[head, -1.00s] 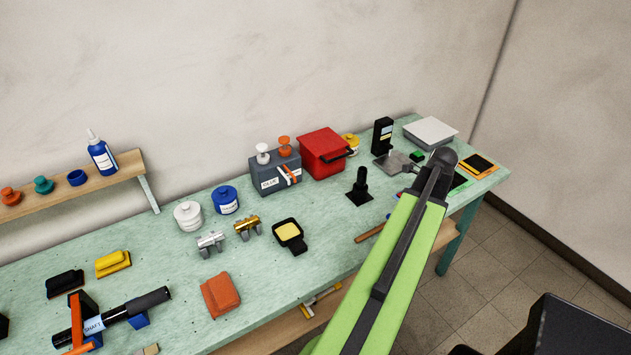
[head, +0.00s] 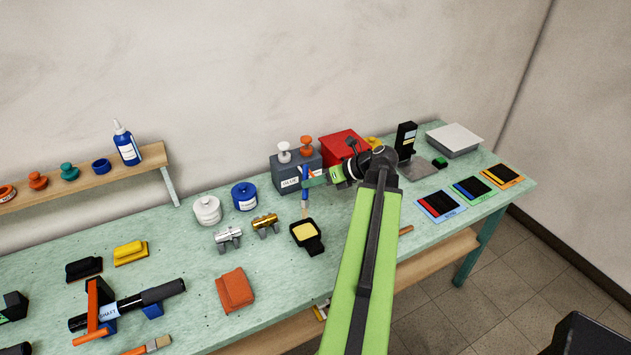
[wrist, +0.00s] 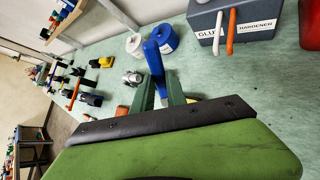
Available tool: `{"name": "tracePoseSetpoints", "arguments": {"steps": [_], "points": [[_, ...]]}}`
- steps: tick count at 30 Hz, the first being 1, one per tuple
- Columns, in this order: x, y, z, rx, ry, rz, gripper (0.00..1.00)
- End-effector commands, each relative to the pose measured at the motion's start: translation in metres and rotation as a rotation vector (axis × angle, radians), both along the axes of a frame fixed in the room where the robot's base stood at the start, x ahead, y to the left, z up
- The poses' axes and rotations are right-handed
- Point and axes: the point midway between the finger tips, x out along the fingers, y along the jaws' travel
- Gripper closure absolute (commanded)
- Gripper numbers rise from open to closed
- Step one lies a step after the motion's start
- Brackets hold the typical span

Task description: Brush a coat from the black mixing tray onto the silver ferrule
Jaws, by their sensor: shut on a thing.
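My gripper (head: 309,181) is shut on a blue-handled brush (head: 304,206), which hangs bristles down. The blue handle (wrist: 154,58) also shows between the green fingers in the wrist view; the bristles are hidden there. The bristle tip is at the far edge of the black mixing tray (head: 316,246) in the head view; I cannot tell whether it touches. The tray holds a pale yellow layer. The silver ferrule (head: 228,238) sits on a stand left of the tray, apart from the brush. It shows partly in the wrist view (wrist: 132,78).
A gold ferrule (head: 265,223) stands between the silver one and the tray. White (head: 207,210) and blue (head: 245,196) tubs and a grey glue dispenser (head: 290,180) stand behind. An orange block (head: 235,292) lies in front. Bench (head: 190,250) between them is clear.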

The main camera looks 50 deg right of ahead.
Motion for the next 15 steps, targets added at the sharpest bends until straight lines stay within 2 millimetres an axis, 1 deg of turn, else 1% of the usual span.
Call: {"name": "tracePoseSetpoints", "arguments": {"steps": [15], "points": [[0.0,0.0,-0.058,-0.001,0.001,0.001,1.0]]}}
